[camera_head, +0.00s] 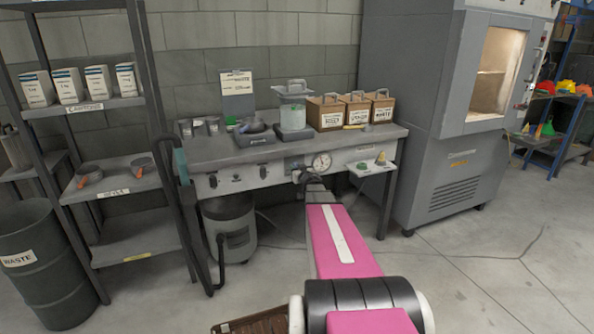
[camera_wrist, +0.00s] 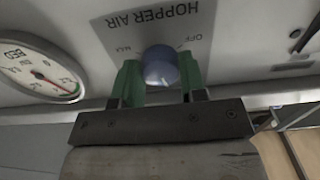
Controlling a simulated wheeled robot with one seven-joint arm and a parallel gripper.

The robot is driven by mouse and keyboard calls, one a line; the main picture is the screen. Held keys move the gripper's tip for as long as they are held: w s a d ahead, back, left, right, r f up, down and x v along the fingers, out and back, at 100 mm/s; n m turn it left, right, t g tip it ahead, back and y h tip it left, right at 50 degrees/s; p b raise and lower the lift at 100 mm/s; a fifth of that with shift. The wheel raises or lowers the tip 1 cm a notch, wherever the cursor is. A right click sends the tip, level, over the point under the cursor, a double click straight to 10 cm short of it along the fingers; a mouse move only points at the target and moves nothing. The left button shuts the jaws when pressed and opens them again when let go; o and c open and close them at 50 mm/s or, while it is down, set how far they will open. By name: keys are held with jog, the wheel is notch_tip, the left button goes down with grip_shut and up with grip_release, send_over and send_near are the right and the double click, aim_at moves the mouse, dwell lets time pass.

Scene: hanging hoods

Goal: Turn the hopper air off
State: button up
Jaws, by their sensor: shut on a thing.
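The hopper air knob (camera_wrist: 160,66) is a round blue-grey dial on a plate (camera_wrist: 205,15) that reads "HOPPER AIR", with "OFF" and "MAX" marks; the lettering is upside down in the wrist view. My gripper (camera_wrist: 159,80) has its green fingers on either side of the knob, shut on it. The knob's pointer cannot be made out. In the head view my gripper (camera_head: 303,177) is at the bench's front panel, and my arm hides the knob. A round pressure gauge (camera_wrist: 40,72) with a red needle sits beside the plate; it also shows in the head view (camera_head: 321,161).
A small side shelf (camera_head: 370,168) juts out to the right of the gauge. A shelf rack (camera_head: 125,240) stands left, a large grey cabinet (camera_head: 430,130) right. Open floor lies front right.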

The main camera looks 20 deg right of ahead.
jog(key=shift+n, duration=0.3)
jog(key=shift+d+r+n, duration=0.1)
jog(key=shift+n, duration=10.1)
jog(key=o, duration=0.9)
